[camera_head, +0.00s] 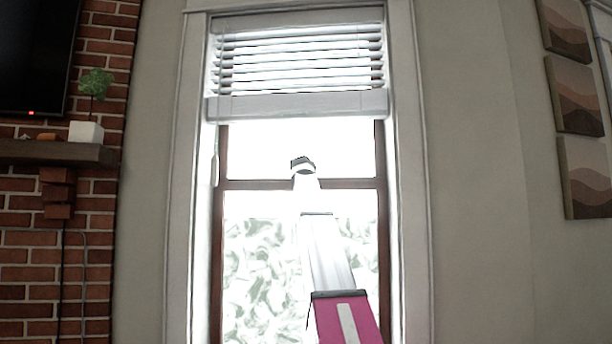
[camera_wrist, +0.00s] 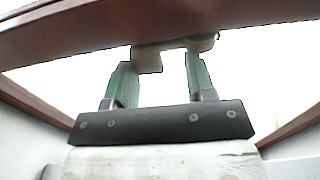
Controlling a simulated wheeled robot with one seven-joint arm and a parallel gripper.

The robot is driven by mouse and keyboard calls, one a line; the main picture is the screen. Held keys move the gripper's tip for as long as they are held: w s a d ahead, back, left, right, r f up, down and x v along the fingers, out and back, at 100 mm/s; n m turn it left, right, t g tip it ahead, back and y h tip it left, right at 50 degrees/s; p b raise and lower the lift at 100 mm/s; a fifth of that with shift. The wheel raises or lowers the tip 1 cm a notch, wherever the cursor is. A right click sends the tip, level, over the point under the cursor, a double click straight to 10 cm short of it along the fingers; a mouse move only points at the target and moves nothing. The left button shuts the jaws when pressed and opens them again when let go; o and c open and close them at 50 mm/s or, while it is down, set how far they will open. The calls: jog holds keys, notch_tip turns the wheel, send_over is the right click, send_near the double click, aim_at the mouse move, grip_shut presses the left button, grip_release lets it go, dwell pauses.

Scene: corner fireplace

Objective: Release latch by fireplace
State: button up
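The window latch (camera_wrist: 176,46) is a small pale beige piece on the brown wooden rail (camera_wrist: 90,32) in the wrist view. In the head view I cannot make it out against the glare. My gripper (camera_wrist: 160,62) has two green fingers set apart, just in front of the latch. The left fingertip is beside the latch's lower left part and the right fingertip is near its right part. I cannot tell whether they touch it. In the head view my arm reaches up to the window (camera_head: 258,151), and the fingers cannot be made out.
White slatted blinds (camera_head: 300,62) cover the top of the window, with a pull cord (camera_head: 215,160) hanging at its left. A brick fireplace wall (camera_head: 30,262) with a mantel shelf (camera_head: 55,152) and potted plant (camera_head: 87,130) stands left. Framed pictures (camera_head: 578,95) hang at right.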

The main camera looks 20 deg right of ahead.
jog(key=shift+c, duration=1.1)
jog(key=shift+h, duration=0.3)
jog(key=shift+a+m+g+h, duration=0.9)
jog(key=shift+m+g+h, duration=0.75)
jog(key=shift+m+g, duration=1.5)
jog(key=shift+a+m+g+h, duration=0.85)
jog(key=shift+m+g+h, duration=1.1)
jog(key=shift+g, duration=1.95)
jog(key=shift+a+m+g+h, duration=0.9)
jog(key=shift+m+g+h, duration=0.4)
jog(key=shift+m+g, duration=2.05)
jog(key=shift+g, duration=0.4)
